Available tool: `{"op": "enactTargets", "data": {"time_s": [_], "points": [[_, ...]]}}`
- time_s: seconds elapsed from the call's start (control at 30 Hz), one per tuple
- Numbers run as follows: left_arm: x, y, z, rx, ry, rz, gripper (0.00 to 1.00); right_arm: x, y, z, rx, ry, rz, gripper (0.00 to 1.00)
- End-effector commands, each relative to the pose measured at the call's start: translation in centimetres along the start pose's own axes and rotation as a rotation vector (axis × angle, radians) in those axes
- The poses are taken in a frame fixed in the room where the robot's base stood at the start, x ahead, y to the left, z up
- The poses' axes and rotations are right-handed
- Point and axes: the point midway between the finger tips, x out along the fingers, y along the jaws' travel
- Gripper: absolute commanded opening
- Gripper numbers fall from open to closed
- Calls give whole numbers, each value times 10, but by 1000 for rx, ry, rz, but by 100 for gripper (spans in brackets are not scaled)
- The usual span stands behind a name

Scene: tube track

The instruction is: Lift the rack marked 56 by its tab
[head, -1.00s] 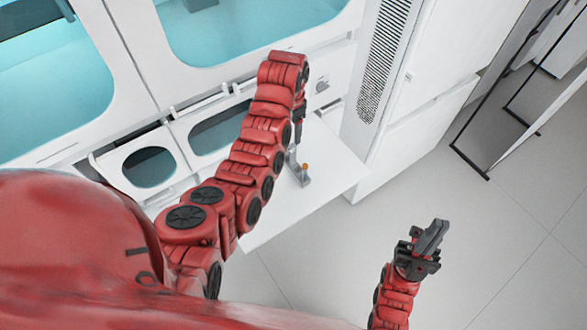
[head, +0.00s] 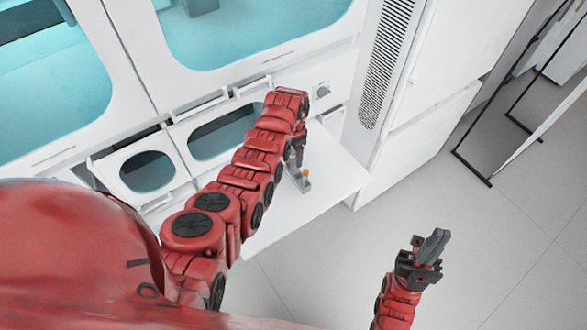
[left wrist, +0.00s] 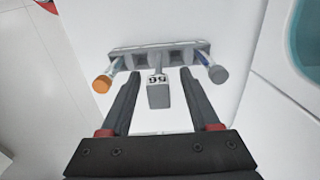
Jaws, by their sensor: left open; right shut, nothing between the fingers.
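The grey rack (left wrist: 187,57) marked 56 lies on a white shelf and shows in the left wrist view. Its tab (left wrist: 159,96) points toward my left gripper (left wrist: 157,80), whose two open fingers reach along either side of it, apart from it. An orange-capped tube (left wrist: 102,83) sits at the rack's left end and a grey-capped tube (left wrist: 218,73) at its right end. In the head view the rack (head: 299,180) is partly hidden behind my left arm and left gripper (head: 294,160). My right gripper (head: 432,248) is shut and empty, over the floor at the right.
The white shelf (head: 335,177) juts out from a white machine with teal windows (head: 262,30). A tall white cabinet (head: 430,60) with a vent stands right of the shelf.

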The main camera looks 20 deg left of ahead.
Motion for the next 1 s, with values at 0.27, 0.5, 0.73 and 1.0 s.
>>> {"op": "enactTargets", "data": {"time_s": [0.27, 0.5, 0.73, 1.0], "points": [[8, 1, 1, -1, -2, 2, 62, 2, 0, 0, 0, 0, 0, 0], [8, 1, 1, -1, -2, 2, 41, 2, 0, 0, 0, 0, 0, 0], [8, 1, 1, -1, -2, 2, 0, 2, 0, 0, 0, 0, 0, 0], [8, 1, 1, -1, -2, 2, 0, 2, 0, 0, 0, 0, 0, 0]]}}
